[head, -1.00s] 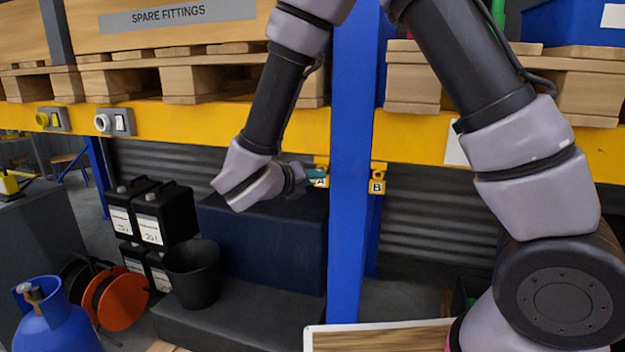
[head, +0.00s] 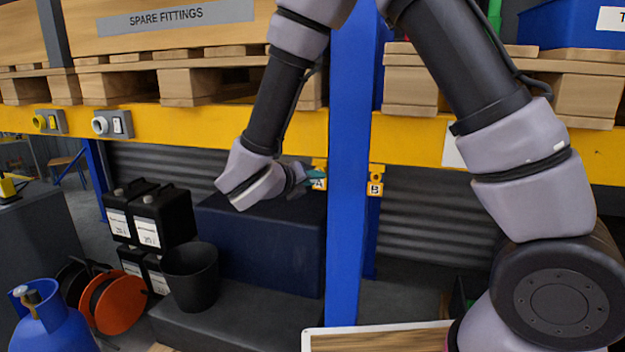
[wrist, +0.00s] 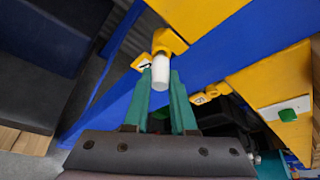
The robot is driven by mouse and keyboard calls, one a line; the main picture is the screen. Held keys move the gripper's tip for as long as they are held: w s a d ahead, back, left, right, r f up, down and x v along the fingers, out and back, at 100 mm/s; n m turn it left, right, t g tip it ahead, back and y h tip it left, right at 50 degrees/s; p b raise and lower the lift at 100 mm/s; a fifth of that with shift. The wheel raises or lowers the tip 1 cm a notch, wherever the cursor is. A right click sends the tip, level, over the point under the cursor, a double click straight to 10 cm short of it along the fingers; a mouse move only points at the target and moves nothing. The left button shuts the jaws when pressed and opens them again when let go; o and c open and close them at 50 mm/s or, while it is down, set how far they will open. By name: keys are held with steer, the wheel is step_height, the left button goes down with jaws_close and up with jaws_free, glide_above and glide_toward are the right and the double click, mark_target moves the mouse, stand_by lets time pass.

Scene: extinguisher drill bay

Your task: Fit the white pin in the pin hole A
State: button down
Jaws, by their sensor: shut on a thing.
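The white pin (wrist: 160,72) is held between the two teal fingers of my gripper (wrist: 160,84) in the wrist view. Its far end overlaps the yellow bracket (wrist: 168,42) of hole A, with the A label (wrist: 142,61) just left of it. I cannot tell whether the tip is inside the hole or only in front of it. In the head view my gripper (head: 312,175) is close against the left side of bracket A (head: 320,184). The pin and the hole itself are hidden there. Bracket B (head: 376,188) is right of the post, its hole empty.
The blue post (head: 350,230) stands between brackets A and B. The yellow shelf beam (head: 230,125) runs above my gripper. Black canisters (head: 165,212), a black bucket (head: 190,275) and a dark blue block (head: 265,240) are below and left.

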steer(key=shift+w+d, duration=0.2)
steer(key=shift+w, duration=0.3)
stand_by(0.4)
steer(key=c, duration=0.7)
jaws_free()
steer(key=shift+o, duration=0.2)
steer(key=shift+s+a, duration=0.1)
steer(key=v, duration=0.8)
steer(key=shift+s+a+r, duration=0.15)
steer(key=shift+s+a, duration=0.05)
steer(key=shift+s, duration=0.15)
